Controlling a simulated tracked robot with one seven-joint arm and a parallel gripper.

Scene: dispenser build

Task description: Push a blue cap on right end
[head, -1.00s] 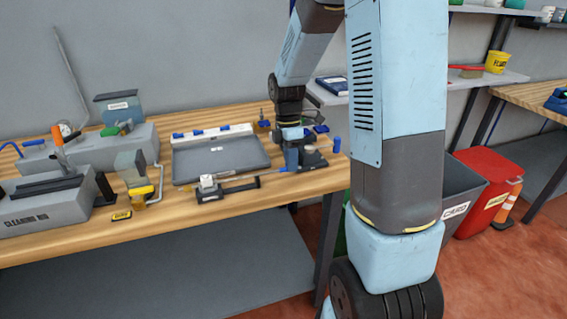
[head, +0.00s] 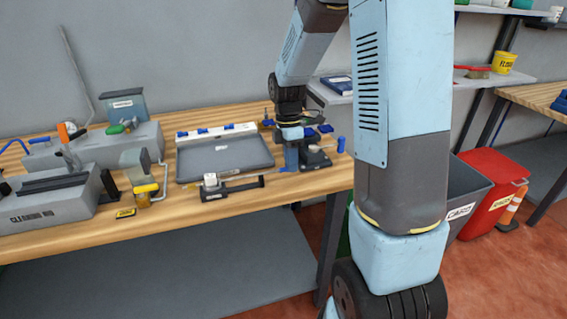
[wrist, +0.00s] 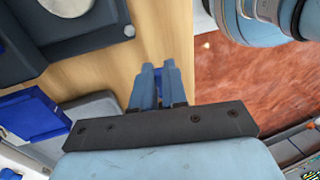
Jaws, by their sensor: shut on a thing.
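My gripper (wrist: 157,84) is shut on a small dark blue piece (wrist: 159,76), which looks like a blue cap. It is mostly hidden between the light blue fingers, over the wooden bench top. In the head view my gripper (head: 291,157) points down at the bench's right part, just right of a dark clamp fixture (head: 238,190) with a pale block. A thin tan rod lies along the back of the fixture. A small blue bit (head: 282,169) shows beside my gripper at the rod's right. Whether it touches the rod, I cannot tell.
A grey tray (head: 225,160) lies behind the fixture. A dark stand (head: 315,159) and an upright blue cylinder (head: 341,145) stand right of my gripper. The wrist view shows a blue bin (wrist: 30,115) at left. Grey machines fill the bench's left. The bench edge is close on the right.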

